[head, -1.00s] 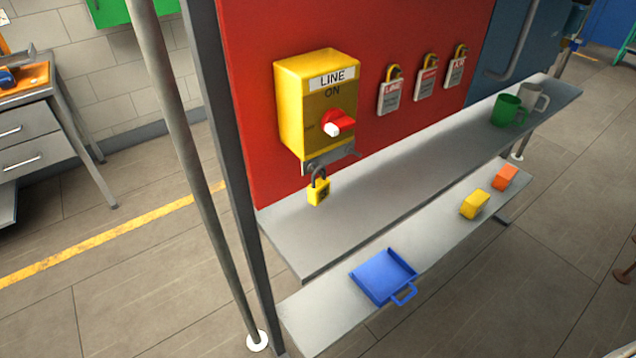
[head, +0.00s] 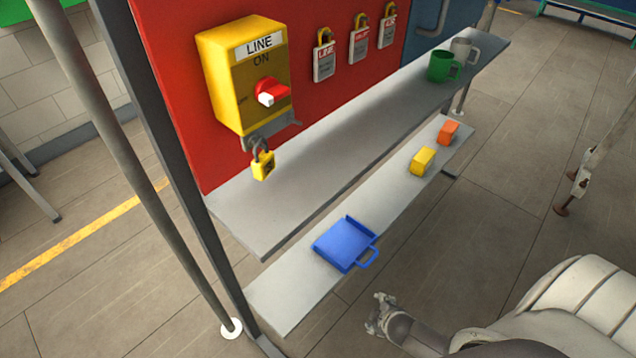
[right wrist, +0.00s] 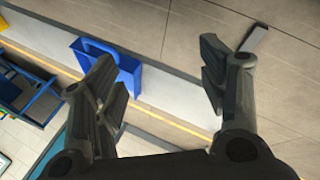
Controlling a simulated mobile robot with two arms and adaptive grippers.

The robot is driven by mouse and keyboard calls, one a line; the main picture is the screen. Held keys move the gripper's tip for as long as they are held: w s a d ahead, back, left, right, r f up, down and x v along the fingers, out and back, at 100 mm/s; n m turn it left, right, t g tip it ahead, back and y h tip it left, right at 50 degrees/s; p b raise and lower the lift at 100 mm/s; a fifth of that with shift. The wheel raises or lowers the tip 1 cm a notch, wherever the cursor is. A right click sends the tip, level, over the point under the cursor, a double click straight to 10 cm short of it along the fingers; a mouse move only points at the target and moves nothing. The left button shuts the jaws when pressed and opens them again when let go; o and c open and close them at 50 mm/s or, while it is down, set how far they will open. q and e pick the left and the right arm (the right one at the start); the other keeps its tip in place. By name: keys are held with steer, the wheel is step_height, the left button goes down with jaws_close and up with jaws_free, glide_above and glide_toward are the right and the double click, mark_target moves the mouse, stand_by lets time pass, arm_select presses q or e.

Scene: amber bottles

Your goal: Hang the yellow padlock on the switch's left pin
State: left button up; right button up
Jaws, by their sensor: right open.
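The yellow padlock (head: 263,165) is upright with its dark shackle up, at the left part of the grey bracket (head: 270,130) under the yellow switch box (head: 225,85). Its shackle meets the bracket, but whether it is around a pin is too small to tell. The switch has a red and white knob (head: 270,92). My right gripper (head: 378,314) is low in front of the shelves, apart from the padlock. In the right wrist view my right gripper (right wrist: 157,62) is open and empty, its fingers wide apart. My left gripper is not in view.
Several tagged padlocks hang on the red panel (head: 300,20). The upper shelf (head: 340,130) holds a green mug (head: 443,67) and a grey mug (head: 463,48). A post stands left.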

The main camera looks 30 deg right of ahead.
steer(key=w+r+n+t, duration=0.2)
steer(key=w+r, duration=0.4)
steer(key=r, duration=0.3)
steer(key=w+r+n+t, duration=0.2)
steer(key=w+r, duration=0.3)
steer(key=r, duration=0.4)
steer(key=w+a+r+n+t+y+b, duration=0.1)
steer(key=a+r+n+t, duration=0.3)
steer(key=r, duration=0.6)
steer(key=w+a+r+n+t+y, duration=0.1)
steer(key=w+r+n+y, duration=0.1)
steer(key=r+n, duration=0.55)
steer(key=w+a+r+n+t+y+b, duration=0.1)
steer(key=a+r+n+t, duration=0.15)
steer(key=r, duration=0.85)
steer(key=n+g+y, duration=0.2)
steer(key=n+y, duration=0.5)
steer(key=n, duration=0.8)
glide_toward(268, 163)
steer(key=p+x, duration=0.6)
steer(key=x, duration=0.2)
steer(key=shift+w+r, duration=0.2)
steer(key=shift+p+x, duration=0.35)
steer(key=shift+x, duration=0.45)
steer(key=shift+s+f, duration=0.1)
steer(key=shift+f, duration=0.05)
